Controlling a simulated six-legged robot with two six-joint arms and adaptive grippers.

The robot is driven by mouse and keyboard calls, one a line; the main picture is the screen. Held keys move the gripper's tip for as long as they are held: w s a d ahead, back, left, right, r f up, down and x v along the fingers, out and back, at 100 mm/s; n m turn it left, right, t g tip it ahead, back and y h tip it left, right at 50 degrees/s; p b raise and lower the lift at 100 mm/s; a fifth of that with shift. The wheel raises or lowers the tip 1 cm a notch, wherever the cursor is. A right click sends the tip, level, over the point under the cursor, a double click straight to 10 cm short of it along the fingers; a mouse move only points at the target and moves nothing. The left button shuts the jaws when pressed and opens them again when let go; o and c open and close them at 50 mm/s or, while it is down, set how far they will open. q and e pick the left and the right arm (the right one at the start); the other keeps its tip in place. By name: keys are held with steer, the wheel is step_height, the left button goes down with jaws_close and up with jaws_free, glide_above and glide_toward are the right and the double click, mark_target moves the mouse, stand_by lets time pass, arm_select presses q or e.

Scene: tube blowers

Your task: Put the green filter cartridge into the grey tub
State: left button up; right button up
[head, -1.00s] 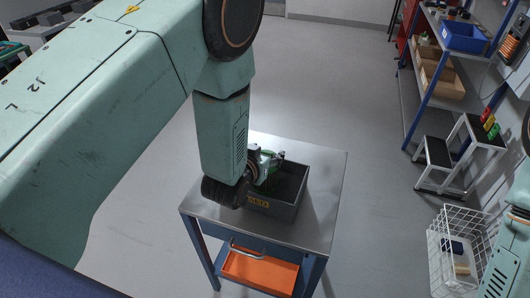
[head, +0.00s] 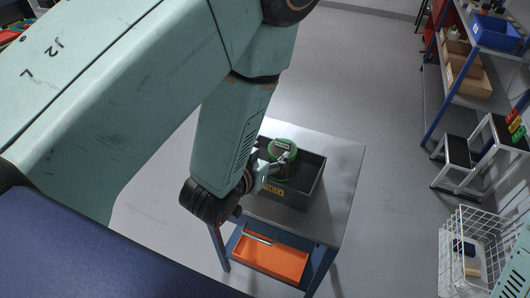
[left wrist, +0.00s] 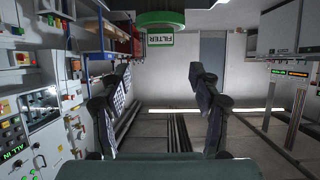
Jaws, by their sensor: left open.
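The green filter cartridge (head: 283,147) shows at the back left of the grey tub (head: 293,198), within the tub's outline in the head view; its lower part is hidden. My left gripper (head: 277,170) is in front of the cartridge, over the tub's left side. In the left wrist view its two fingers (left wrist: 163,88) are spread wide with nothing between them. The cartridge's green end and its FILTER label (left wrist: 160,40) are at the top of that view, beyond the fingers and apart from them. My right gripper is out of view.
The tub stands on a metal-topped cart (head: 343,165) with an orange drawer (head: 270,258). The cart's right side is bare. A white wire basket (head: 468,250), a step stool (head: 456,150) and a shelf with blue and brown bins (head: 495,32) are on the right.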

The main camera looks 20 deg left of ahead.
arm_select(q)
steer(key=s+a+f+g, duration=0.1)
steer(key=s+f+g, duration=0.3)
steer(key=s, duration=0.5)
steer(key=s+a+f+g, duration=0.2)
steer(key=s+f+g, duration=0.2)
steer(key=s+f, duration=0.3)
steer(key=s+a+f+n+g, duration=0.1)
steer(key=s+f+g, duration=0.3)
steer(key=s, duration=0.8)
step_height(320, 180, down, 3)
steer(key=shift+s+a+r+g+y, duration=0.25)
steer(key=shift+a+g+y, duration=0.15)
steer(key=shift+a, duration=0.3)
steer(key=shift+f, duration=0.1)
